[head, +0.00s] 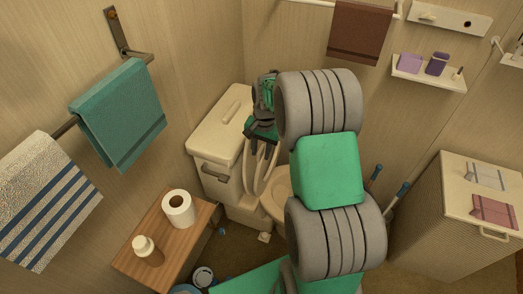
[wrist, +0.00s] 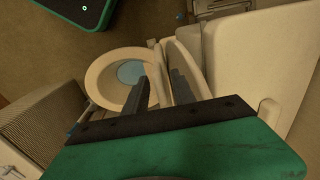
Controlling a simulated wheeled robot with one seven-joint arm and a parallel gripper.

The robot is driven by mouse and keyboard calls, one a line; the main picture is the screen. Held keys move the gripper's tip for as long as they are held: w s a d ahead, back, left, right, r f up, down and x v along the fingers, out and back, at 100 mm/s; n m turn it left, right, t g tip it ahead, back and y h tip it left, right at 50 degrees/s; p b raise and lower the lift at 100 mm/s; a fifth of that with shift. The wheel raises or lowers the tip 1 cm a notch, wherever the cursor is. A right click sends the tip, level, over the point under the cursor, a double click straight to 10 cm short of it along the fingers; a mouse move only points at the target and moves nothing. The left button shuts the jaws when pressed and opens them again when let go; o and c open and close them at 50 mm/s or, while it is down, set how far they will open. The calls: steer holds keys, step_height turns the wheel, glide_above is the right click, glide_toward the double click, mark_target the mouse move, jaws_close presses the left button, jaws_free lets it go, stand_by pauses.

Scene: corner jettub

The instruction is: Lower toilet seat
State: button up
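The toilet stands in the corner, with its bowl (head: 277,187) partly hidden behind my arm in the head view. The raised seat (head: 266,172) stands upright near the tank (head: 215,135). In the wrist view the open bowl (wrist: 99,79) shows water inside, and the upright seat (wrist: 157,68) and lid (wrist: 183,62) are seen nearly edge-on. My gripper (head: 254,137) is at the top of the raised seat. In the wrist view its two dark fingers (wrist: 162,90) are spread apart, with the upright seat's edge appearing between them. Contact cannot be told.
A wooden stand (head: 157,233) with a toilet roll (head: 179,208) and bottle is at left. A woven hamper (head: 449,225) stands at right. Blue-handled brushes (head: 397,194) are between hamper and toilet. Towels hang on the walls.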

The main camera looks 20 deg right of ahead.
jaws_close()
stand_by(1.2)
